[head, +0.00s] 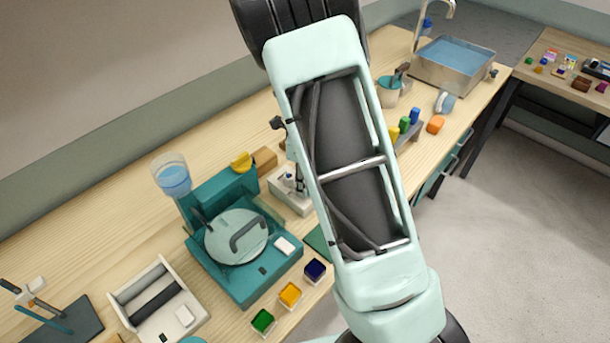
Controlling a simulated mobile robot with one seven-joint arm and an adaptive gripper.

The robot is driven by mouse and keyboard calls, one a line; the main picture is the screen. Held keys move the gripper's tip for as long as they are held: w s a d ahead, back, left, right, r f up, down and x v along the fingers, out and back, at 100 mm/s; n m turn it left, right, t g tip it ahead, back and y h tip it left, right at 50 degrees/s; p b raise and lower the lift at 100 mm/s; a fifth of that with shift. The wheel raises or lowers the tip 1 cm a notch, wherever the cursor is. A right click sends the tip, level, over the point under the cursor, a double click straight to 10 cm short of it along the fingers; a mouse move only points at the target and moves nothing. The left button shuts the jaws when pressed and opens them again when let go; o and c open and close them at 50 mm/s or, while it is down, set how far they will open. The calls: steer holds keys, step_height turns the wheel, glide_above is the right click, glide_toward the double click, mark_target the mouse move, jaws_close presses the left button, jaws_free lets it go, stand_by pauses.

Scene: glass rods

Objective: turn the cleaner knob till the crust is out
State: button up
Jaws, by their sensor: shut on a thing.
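My gripper is not in view; my own pale green arm crosses the middle of the picture from top to bottom and hides part of the bench. I cannot pick out the cleaner knob or the crust for certain. A small grey device with an upright metal part (290,186) stands on the bench, partly hidden by my arm. A teal machine (270,285) with a round pale lid and a dark grey handle stands left of my arm. A white box with a dark roller (160,302) stands further left.
A clear cup of blue liquid (171,175) sits at the teal machine's back corner. Green, yellow and dark blue small trays (289,294) line the front edge. A metal sink (455,66) is at the back right. A stand (62,325) is at the lower left.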

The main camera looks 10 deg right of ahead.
steer(key=m+p, duration=0.2)
steer(key=m, duration=0.1)
steer(key=shift+r+m, duration=0.25)
steer(key=shift+m, duration=0.05)
steer(key=shift+w+f+m+p, duration=0.15)
steer(key=shift+m+p, duration=0.7)
steer(key=shift+m, duration=0.65)
steer(key=o, duration=0.9)
step_height(320, 180, up, 12)
